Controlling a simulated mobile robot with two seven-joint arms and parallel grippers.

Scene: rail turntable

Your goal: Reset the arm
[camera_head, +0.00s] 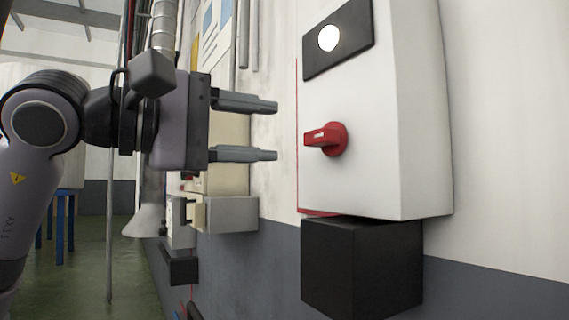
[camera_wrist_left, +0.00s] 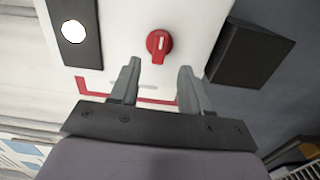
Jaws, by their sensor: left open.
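My left gripper (camera_head: 276,131) comes in from the left in the head view, with its two fingers open, one above the other, and nothing between them. It points toward a red rotary switch (camera_head: 328,139) on a white wall cabinet (camera_head: 400,110), with a gap between fingertips and switch. In the left wrist view the red switch (camera_wrist_left: 159,43) shows beyond the open fingers (camera_wrist_left: 160,68), nearer the left-hand one. My right gripper is in neither view.
A black panel with a lit white round lamp (camera_head: 328,38) sits above the switch. A black box (camera_head: 362,268) juts out below the cabinet. Smaller grey boxes (camera_head: 231,214) are on the wall further back. A blue-legged stool (camera_head: 66,225) stands at the far left.

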